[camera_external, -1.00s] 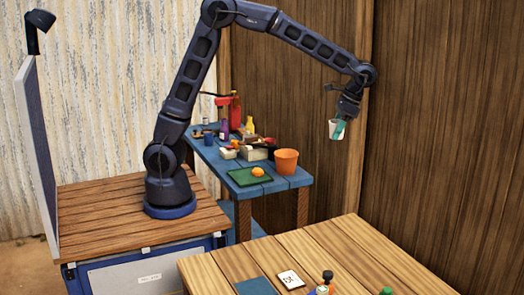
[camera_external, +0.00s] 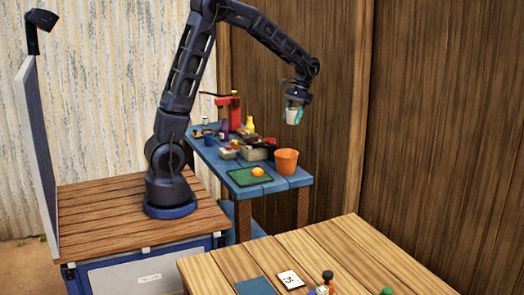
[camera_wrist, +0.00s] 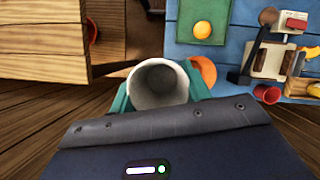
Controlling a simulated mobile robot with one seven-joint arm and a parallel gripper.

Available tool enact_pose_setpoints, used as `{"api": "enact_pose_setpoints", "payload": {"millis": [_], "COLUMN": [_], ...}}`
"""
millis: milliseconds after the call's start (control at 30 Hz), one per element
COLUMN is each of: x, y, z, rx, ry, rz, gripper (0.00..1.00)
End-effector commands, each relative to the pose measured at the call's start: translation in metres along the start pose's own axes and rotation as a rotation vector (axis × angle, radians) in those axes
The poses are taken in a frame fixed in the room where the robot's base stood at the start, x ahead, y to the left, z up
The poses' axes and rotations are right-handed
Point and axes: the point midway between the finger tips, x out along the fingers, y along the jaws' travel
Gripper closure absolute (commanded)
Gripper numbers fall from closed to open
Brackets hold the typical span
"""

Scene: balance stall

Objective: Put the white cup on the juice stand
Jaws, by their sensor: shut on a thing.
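My gripper (camera_external: 297,103) is shut on the white cup (camera_external: 292,116), with its teal fingers on the cup's sides. The cup hangs in the air near the wooden wall, higher than the blue table. In the wrist view the cup (camera_wrist: 160,84) shows its open mouth, and its inside looks empty. A red upright thing (camera_external: 235,108) stands at the far end of the blue table (camera_external: 204,152). It may be the juice stand, but I cannot tell for sure.
An orange bucket (camera_external: 287,162) stands at the blue table's near right corner, beside a green tray (camera_external: 240,178) holding an orange fruit (camera_external: 257,171). Bottles and boxes crowd farther back. A wooden table (camera_external: 345,245) with small items is in front.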

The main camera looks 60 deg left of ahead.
Motion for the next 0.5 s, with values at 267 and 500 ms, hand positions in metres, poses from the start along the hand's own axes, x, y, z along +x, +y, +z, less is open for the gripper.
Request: {"api": "enact_pose_setpoints", "payload": {"millis": [267, 500], "x": [0.014, 0.031], "y": [-0.096, -0.173], "z": [-0.004, 0.005], "rx": [-0.232, -0.427], "ry": [0.000, 0.000], "rz": [0.096, 0.176], "gripper": [0.79, 0.79]}}
